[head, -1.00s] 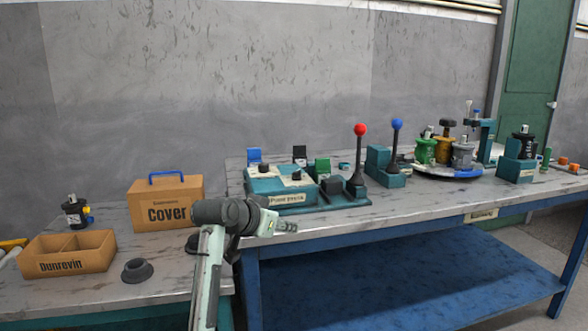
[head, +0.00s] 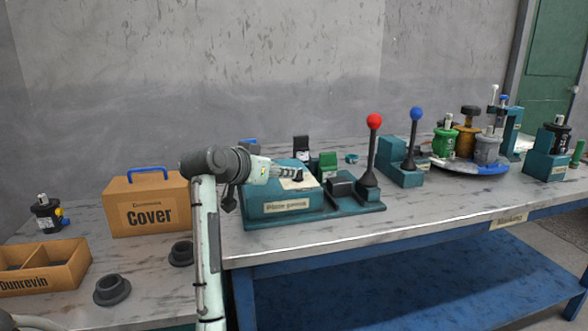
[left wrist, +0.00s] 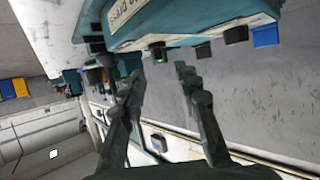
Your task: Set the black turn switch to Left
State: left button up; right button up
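The teal switch box (head: 275,208) with a light label stands on the workbench. A dark shape (head: 298,178) on its top beside my fingertips seems to be a black turn switch; its setting cannot be read. My left gripper (head: 292,173) is over the box top and hides part of it. In the left wrist view its fingers (left wrist: 157,80) are apart and empty, and the box (left wrist: 175,25) appears upside down above them. Dark knob-like shapes (left wrist: 235,34) show along its edge; I cannot tell which is the switch. My right gripper is not in view.
A red-knobbed lever (head: 373,150) and a blue-knobbed lever (head: 414,140) rise to the right. A Cover box (head: 150,208) stands left. The bench front (head: 400,220) is clear.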

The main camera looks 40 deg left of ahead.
aim_at(294, 183)
pick_arm(q)
jog(key=x, duration=0.6)
jog(key=shift+d, duration=0.2)
jog(key=shift+w+f, duration=0.15)
jog(key=shift+w, duration=0.3)
jog(key=shift+a, duration=0.1)
jog(key=shift+c, duration=1.6)
grip_shut()
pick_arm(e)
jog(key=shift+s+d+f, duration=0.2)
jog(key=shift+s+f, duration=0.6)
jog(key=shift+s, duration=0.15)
